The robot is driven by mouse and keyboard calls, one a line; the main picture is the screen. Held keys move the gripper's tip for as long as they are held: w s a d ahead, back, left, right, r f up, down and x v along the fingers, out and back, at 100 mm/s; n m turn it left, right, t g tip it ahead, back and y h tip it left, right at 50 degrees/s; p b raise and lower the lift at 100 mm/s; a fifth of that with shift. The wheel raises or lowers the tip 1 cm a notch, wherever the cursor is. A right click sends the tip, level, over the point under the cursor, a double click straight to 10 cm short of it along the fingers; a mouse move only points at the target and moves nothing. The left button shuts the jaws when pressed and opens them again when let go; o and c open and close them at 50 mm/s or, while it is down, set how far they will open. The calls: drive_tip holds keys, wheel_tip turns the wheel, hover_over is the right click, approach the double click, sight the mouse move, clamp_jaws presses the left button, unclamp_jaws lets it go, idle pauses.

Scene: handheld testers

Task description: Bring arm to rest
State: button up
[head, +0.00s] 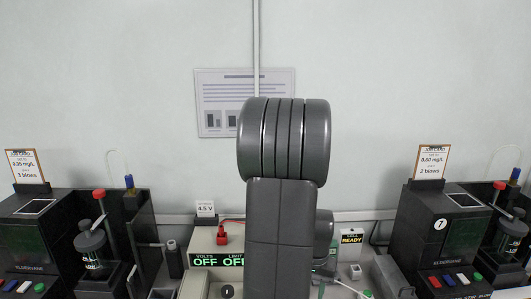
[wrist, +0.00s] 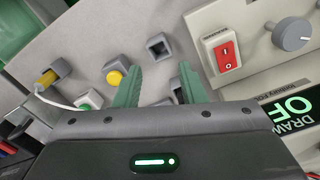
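My gripper (wrist: 160,88) shows in the wrist view with its two green fingers apart and nothing between them. In the head view my arm stands upright in the middle, and the gripper itself is hidden there.
A power supply (head: 201,245) reading OFF stands left of my arm; its red switch (wrist: 226,55) shows in the wrist view. Dark testers with cards stand at the left (head: 40,235) and right (head: 439,225). A CELL READY sign (head: 352,239) is right of my arm. The wall above is mostly clear.

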wheel_tip(320, 180, down, 5)
drive_tip(key=shift+f, duration=0.15)
drive_tip(key=shift+s+r, duration=0.1)
drive_tip(key=shift+r, duration=0.25)
